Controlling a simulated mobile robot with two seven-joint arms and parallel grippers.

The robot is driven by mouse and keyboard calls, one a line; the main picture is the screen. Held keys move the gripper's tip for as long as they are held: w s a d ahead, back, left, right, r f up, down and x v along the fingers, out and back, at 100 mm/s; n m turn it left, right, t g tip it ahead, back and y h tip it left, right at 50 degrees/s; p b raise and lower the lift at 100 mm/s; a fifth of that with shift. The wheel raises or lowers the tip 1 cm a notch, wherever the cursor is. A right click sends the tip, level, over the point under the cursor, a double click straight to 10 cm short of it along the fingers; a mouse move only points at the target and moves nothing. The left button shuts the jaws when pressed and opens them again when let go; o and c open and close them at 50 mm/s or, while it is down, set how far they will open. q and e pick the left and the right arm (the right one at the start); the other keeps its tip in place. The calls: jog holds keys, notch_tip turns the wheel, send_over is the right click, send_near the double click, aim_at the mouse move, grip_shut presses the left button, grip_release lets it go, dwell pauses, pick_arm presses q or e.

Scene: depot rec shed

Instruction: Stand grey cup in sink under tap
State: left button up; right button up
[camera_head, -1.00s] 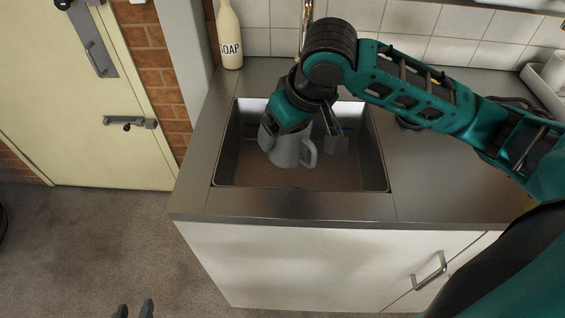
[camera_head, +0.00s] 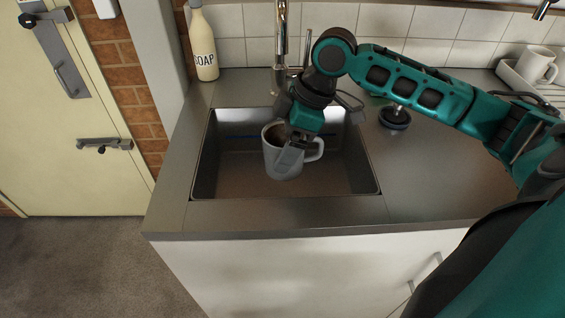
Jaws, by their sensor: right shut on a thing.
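The grey cup (camera_head: 280,163) is upright inside the sink (camera_head: 230,188), with its handle to the right and a dark inside. My right gripper (camera_head: 291,146) comes down from above and is shut on the near right side of the cup's wall. I cannot tell whether the cup's base touches the sink floor. The tap (camera_head: 281,42) rises behind the sink, and the cup is in front of it. Its spout end is hidden or out of view. My left gripper is not in view.
A soap bottle (camera_head: 204,52) stands behind the sink on the left. A dark round object (camera_head: 395,117) lies on the counter (camera_head: 425,175) to the right. White mugs (camera_head: 537,63) stand in a tray at the far right. A door (camera_head: 60,150) is at left.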

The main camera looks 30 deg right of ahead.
aim_at(284, 179)
notch_tip(284, 179, down, 11)
jog(key=shift+r+b, duration=0.15)
jog(key=shift+b, duration=0.85)
jog(key=w, duration=0.1)
jog(key=w+d, duration=0.2)
jog(key=shift+w+r, duration=0.3)
jog(key=shift+r, duration=0.05)
jog(key=w+d, duration=0.1)
jog(key=w, duration=0.2)
jog(key=shift+d+b, duration=0.35)
jog(key=shift+d, duration=0.05)
jog(key=shift+w+d+f, duration=0.15)
jog(key=shift+w+d, duration=0.05)
jog(key=shift+w, duration=0.05)
jog(key=shift+s+f, duration=0.1)
jog(key=shift+f, duration=0.35)
jog(key=o, duration=1.1)
jog(key=shift+f, duration=0.15)
jog(key=shift+c, duration=0.2)
